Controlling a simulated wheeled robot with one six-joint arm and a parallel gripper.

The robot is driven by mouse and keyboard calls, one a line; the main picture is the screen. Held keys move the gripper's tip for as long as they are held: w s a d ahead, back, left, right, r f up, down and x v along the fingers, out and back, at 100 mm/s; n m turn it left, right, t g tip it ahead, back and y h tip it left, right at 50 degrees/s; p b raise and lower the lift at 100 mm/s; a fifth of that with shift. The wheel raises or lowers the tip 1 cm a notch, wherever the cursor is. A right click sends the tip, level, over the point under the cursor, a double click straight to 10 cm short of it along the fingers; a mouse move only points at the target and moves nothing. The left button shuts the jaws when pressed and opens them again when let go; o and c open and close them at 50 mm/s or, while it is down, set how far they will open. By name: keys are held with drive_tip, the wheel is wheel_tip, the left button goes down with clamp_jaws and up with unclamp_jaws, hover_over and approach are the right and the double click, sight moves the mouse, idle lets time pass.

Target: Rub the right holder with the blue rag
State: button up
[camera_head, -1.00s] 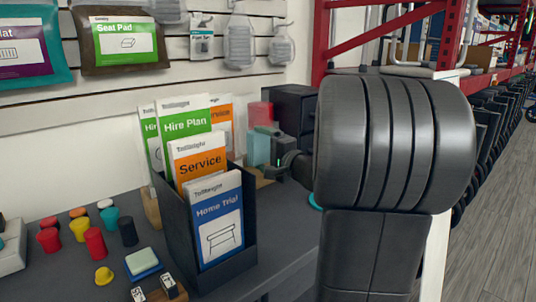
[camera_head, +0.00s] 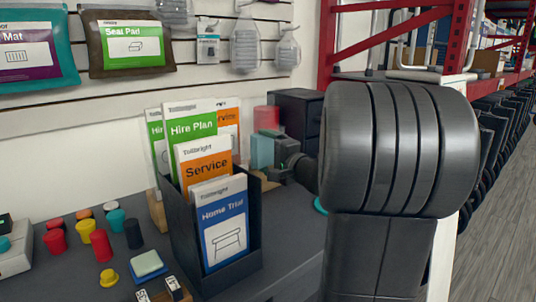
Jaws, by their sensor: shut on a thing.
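A dark leaflet holder (camera_head: 180,240) stands on the grey bench with Hire Plan, Service and Home Trial leaflets in it. More leaflets show behind it, above a wooden block (camera_head: 157,212); I cannot tell whether that is a second holder. I cannot make out a blue rag for certain. A blue piece (camera_head: 148,275) with a pale pad on top lies at the front of the bench. My thick dark arm covers the right middle of the view.
Several coloured pots (camera_head: 101,245) stand at the bench's left. A red rack (camera_head: 400,28) rises at the right. Packets hang on the wall.

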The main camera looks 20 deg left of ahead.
drive_tip(key=shift+x, duration=0.75)
drive_tip(key=shift+w+d+b, duration=0.25)
drive_tip(key=shift+w+d, duration=0.2)
drive_tip(key=shift+w, duration=0.25)
drive_tip(key=shift+w+d+b, duration=0.2)
drive_tip(key=shift+w+d, duration=0.3)
drive_tip(key=shift+w, duration=0.2)
drive_tip(key=w+d+b, duration=0.1)
drive_tip(key=w+d, duration=0.2)
drive_tip(key=w, duration=0.2)
drive_tip(key=shift+w, duration=0.35)
drive_tip(key=shift+s+a+b, duration=0.5)
drive_tip(key=shift+s+a, duration=0.05)
drive_tip(key=shift+s, duration=0.3)
drive_tip(key=shift+s+a+b, duration=0.45)
drive_tip(key=shift+s+a, duration=0.1)
drive_tip(key=shift+s, duration=0.3)
drive_tip(key=shift+s+a+b, duration=0.3)
drive_tip(key=shift+s+a, duration=0.2)
drive_tip(key=shift+s, duration=0.35)
drive_tip(key=shift+s+a+b, duration=0.35)
drive_tip(key=shift+s+a, duration=0.1)
drive_tip(key=shift+s, duration=0.45)
drive_tip(key=shift+s+a+b, duration=0.3)
drive_tip(key=shift+s+a, duration=0.2)
drive_tip(key=shift+s, duration=0.35)
